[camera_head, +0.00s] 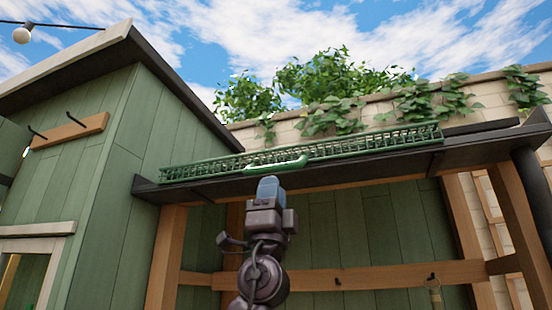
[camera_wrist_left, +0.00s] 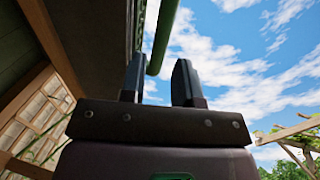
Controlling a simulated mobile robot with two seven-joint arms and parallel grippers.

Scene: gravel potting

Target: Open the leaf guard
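The leaf guard (camera_head: 370,145) is a long green mesh panel lying along the gutter at the roof edge in the head view. It looks closed down over the gutter. Its green bar handle (camera_head: 290,165) sticks out from the front edge, left of the middle. My left gripper (camera_head: 269,180) is raised just below the handle. In the left wrist view my left gripper (camera_wrist_left: 160,75) has its two fingers apart. The green handle (camera_wrist_left: 163,35) reaches down into the gap, nearer the left finger; I cannot tell whether it touches. My right gripper is not in view.
The dark gutter (camera_head: 150,187) runs along the front of the roof, above wooden posts (camera_head: 167,255). A green shed wall (camera_head: 120,180) stands at the left. A dark downpipe (camera_head: 535,195) is at the right. Open sky lies above.

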